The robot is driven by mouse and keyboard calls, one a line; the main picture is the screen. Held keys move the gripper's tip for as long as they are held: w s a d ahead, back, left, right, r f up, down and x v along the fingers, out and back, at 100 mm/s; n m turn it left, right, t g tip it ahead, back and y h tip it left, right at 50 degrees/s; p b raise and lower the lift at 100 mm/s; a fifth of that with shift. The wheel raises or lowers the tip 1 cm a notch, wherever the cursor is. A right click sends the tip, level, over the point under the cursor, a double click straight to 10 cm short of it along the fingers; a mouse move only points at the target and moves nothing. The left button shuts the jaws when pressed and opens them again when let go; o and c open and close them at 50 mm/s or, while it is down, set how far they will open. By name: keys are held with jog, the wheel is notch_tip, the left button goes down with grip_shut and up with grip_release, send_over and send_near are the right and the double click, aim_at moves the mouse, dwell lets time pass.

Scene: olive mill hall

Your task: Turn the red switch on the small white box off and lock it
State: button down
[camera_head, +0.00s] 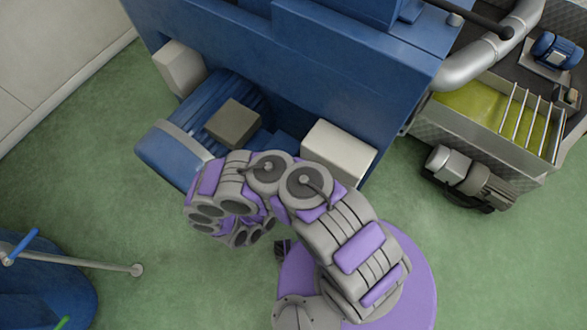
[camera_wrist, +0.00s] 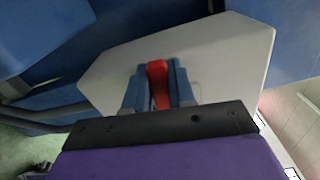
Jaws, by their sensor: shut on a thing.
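In the wrist view, the small white box (camera_wrist: 228,58) fills the middle and looks tilted. The red switch (camera_wrist: 158,82) shows on its face as a narrow upright strip. My gripper (camera_wrist: 159,72) has its two blue-grey fingers on either side of the switch, shut on it. The lower part of the switch and box is hidden behind the fingers and the dark bar of my gripper. In the head view, my gripper is hidden behind my arm. Two pale boxes show there, one at the left (camera_head: 180,68) and one right of centre (camera_head: 340,150); I cannot tell which one I hold.
A large blue machine (camera_head: 330,60) with a blue motor (camera_head: 205,115) stands ahead. A metal trough (camera_head: 490,120) with yellow-green contents and a grey motor (camera_head: 470,178) are at the right. A blue object (camera_head: 40,285) with a rod is at the lower left. Green floor (camera_head: 110,190) is clear between.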

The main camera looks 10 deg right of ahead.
jog(key=shift+a+f+n, duration=0.15)
jog(key=shift+f+n, duration=0.45)
jog(key=shift+n, duration=0.2)
jog(key=shift+f, duration=0.1)
jog(key=c, duration=1)
grip_release()
jog(key=shift+c, duration=0.2)
jog(key=shift+s+a, duration=0.15)
jog(key=p+v, duration=0.1)
jog(key=v, duration=1.6)
